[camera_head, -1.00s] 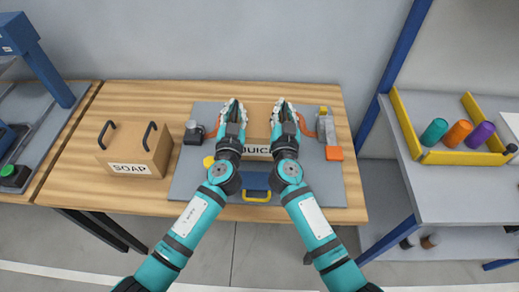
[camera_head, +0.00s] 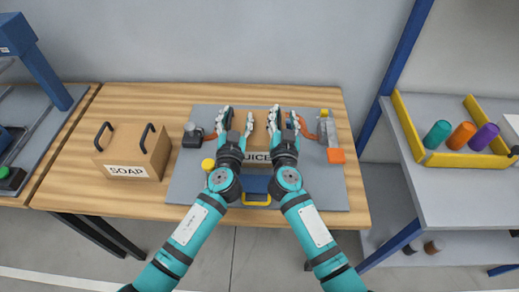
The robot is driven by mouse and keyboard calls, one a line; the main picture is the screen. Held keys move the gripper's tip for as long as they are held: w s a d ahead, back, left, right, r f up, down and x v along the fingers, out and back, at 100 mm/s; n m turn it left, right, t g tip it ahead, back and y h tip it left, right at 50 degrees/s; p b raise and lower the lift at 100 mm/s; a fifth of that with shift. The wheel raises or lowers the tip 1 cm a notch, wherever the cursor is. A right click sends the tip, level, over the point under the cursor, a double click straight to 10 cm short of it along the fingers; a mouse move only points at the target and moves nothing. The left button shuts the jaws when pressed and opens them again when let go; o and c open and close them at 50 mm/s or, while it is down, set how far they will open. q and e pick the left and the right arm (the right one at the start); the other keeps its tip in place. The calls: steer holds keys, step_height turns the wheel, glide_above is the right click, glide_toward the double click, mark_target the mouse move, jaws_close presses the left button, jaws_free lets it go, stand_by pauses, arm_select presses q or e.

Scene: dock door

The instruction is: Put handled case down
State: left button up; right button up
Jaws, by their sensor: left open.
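A brown case labelled JUICE (camera_head: 259,134) stands on the grey mat (camera_head: 185,185) on the wooden table, between my two grippers. Its handles are hidden by my grippers. My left gripper (camera_head: 235,119) is at the case's left side, its fingers spread apart. My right gripper (camera_head: 283,119) is at the case's right side, its fingers also spread apart. The case looks upright and resting on the mat, though the arms cover part of its lower edge.
A similar case labelled SOAP (camera_head: 133,151), with two dark handles, stands on the table to the left. A grey-black device (camera_head: 193,137), a yellow button (camera_head: 208,163), a blue tray (camera_head: 257,187) and a grey-orange device (camera_head: 329,130) surround the JUICE case. A shelf with coloured cylinders stands right.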

arm_select(q)
steer(key=shift+o, duration=0.5)
steer(key=shift+w+a+r, duration=0.1)
steer(key=shift+a, duration=0.2)
arm_select(e)
steer(key=shift+d, duration=0.25)
arm_select(q)
steer(key=shift+s, duration=0.3)
arm_select(e)
steer(key=shift+w, duration=0.1)
steer(key=shift+a+r, duration=0.1)
steer(key=shift+a, duration=0.05)
arm_select(q)
steer(key=s, duration=1.1)
steer(key=shift+s+a, duration=0.25)
steer(key=shift+a, duration=0.05)
arm_select(e)
steer(key=o, duration=0.8)
steer(key=shift+s, duration=0.2)
